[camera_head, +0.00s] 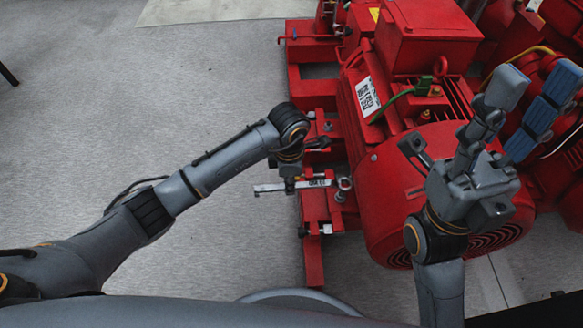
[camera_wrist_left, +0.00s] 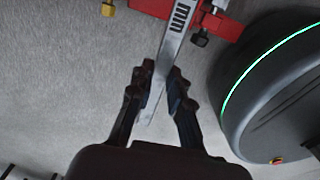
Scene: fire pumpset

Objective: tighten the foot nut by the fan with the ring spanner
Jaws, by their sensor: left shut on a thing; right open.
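My left gripper (camera_head: 290,184) is shut on the ring spanner (camera_head: 268,188), a flat silver bar lying roughly level across the picture. Its ring end is at the right, by the red motor's foot near the fan cover (camera_head: 400,205). The foot nut (camera_head: 340,197) shows just below the ring end; I cannot tell whether the ring is seated on a nut. In the left wrist view, the spanner (camera_wrist_left: 178,35) runs between the fingers (camera_wrist_left: 158,82), with dark lettering on its shank; its ring end is out of view. My right gripper (camera_head: 532,92) is open and empty, above the motor's right side.
The red base frame (camera_head: 313,255) runs beneath the motor. A terminal box (camera_head: 430,35) and green cable (camera_head: 395,102) are on the motor. More red pump parts stand at the right. The grey floor (camera_head: 190,100) at the left is clear.

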